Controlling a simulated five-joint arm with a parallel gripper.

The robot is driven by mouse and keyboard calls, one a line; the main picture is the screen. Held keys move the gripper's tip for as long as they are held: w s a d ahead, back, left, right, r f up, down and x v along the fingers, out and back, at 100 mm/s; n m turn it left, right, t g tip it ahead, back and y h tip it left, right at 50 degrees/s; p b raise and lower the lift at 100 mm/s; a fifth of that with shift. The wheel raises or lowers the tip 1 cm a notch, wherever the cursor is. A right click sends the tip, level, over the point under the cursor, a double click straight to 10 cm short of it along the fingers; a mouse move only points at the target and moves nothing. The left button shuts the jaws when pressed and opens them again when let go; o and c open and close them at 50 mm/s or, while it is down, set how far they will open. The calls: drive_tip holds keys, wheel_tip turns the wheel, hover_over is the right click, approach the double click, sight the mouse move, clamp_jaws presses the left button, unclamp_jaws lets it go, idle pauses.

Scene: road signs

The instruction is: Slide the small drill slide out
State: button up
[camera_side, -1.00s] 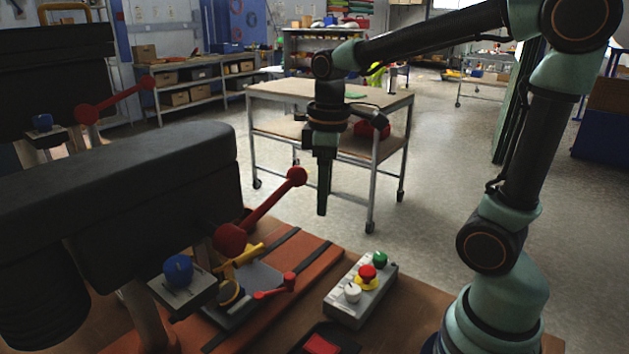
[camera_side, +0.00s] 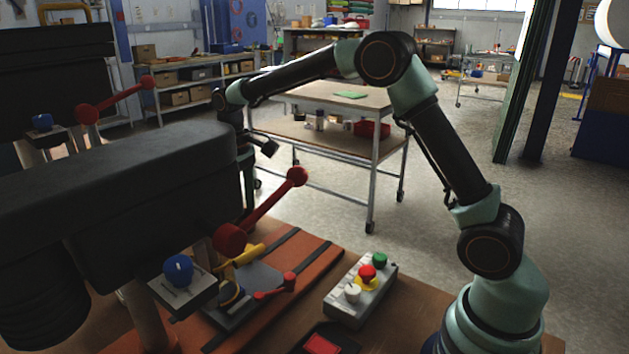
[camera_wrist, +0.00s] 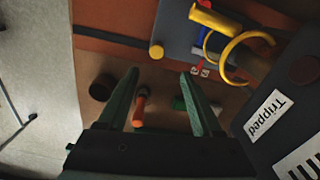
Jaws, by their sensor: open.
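I cannot tell for sure which part is the small drill slide. A grey plate with a blue knob (camera_side: 178,270) sits under the dark drill head (camera_side: 110,185), left of a grey base plate with yellow parts (camera_side: 240,255). The wrist view shows a yellow ring and handle (camera_wrist: 240,50) on a dark plate at upper right. My gripper (camera_wrist: 160,76) is open, with two green fingers apart and nothing held. An orange-tipped tool (camera_wrist: 140,108) shows below, between the fingers in the picture. In the side view my gripper is largely hidden behind the drill head.
A red lever (camera_side: 265,208) juts from the drill head. A control box (camera_side: 360,290) with green, red and white knobs stands at right on the bench. The wrist view shows a black round thing (camera_wrist: 102,87) and a "Tripped" label (camera_wrist: 264,117). A trolley (camera_side: 330,140) stands behind.

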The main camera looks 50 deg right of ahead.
sight(248, 248)
drive_tip(key=f, duration=1)
drive_tip(key=shift+d+f, duration=0.25)
drive_tip(key=shift+f, duration=0.1)
clamp_jaws()
idle(0.9)
